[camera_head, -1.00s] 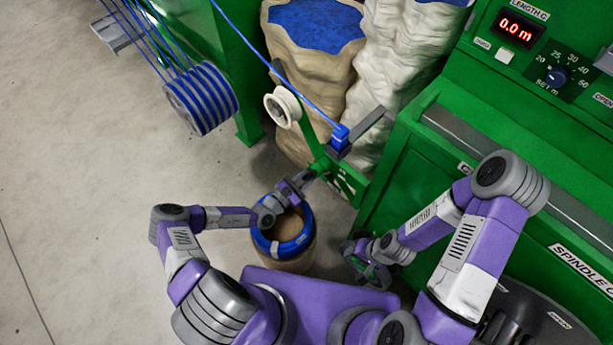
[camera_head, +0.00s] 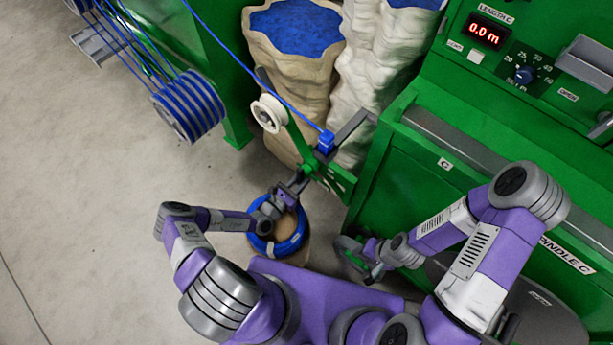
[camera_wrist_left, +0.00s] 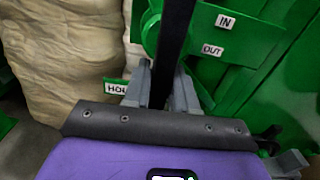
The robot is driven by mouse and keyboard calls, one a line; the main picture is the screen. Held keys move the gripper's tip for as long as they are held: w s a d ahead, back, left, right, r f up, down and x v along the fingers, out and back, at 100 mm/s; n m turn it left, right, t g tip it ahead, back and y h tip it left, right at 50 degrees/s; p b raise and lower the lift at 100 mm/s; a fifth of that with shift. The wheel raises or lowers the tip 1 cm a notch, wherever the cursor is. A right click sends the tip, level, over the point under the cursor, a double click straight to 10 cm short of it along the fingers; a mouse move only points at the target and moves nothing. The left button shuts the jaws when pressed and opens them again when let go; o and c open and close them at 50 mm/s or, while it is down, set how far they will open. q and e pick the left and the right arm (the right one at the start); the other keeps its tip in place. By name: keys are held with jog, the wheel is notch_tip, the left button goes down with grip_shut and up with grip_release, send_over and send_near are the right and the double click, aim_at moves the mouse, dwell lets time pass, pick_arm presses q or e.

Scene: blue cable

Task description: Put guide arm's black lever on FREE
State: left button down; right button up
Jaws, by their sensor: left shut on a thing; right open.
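The black lever (camera_wrist_left: 175,45) stands upright in the left wrist view, between the two grey fingers of my left gripper (camera_wrist_left: 160,88). My left gripper is shut on it. In the head view my left gripper (camera_head: 297,184) is at the lower end of the green guide arm (camera_head: 298,135); the lever is hard to make out there. The guide arm carries a white pulley (camera_head: 268,113). A partly covered label starting "HO" (camera_wrist_left: 117,87) is left of the fingers. No FREE label is readable. My right gripper (camera_head: 355,260) is open, low beside the green machine.
A blue cable coil (camera_head: 290,242) on a brown drum stands beneath my left gripper. The green machine (camera_head: 400,180) fills the right, its display (camera_head: 487,30) reading 0.0 m. Sacks (camera_head: 300,70) stand behind. A blue cable reel (camera_head: 190,105) hangs at left. Floor is clear at left.

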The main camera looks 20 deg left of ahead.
pick_arm(q)
jog(key=n, duration=0.1)
jog(key=d+n, duration=0.1)
jog(key=n, duration=0.1)
jog(key=n+p, duration=0.1)
jog(key=shift+s+d+r+n, duration=0.2)
jog(key=shift+s+n, duration=0.1)
jog(key=shift+n, duration=0.1)
dwell(0.4)
jog(key=c, duration=1)
grip_release()
jog(key=shift+s, duration=0.1)
jog(key=p+v, duration=0.1)
jog(key=v, duration=0.6)
jog(key=shift+s+p, duration=0.2)
jog(key=shift+p, duration=0.15)
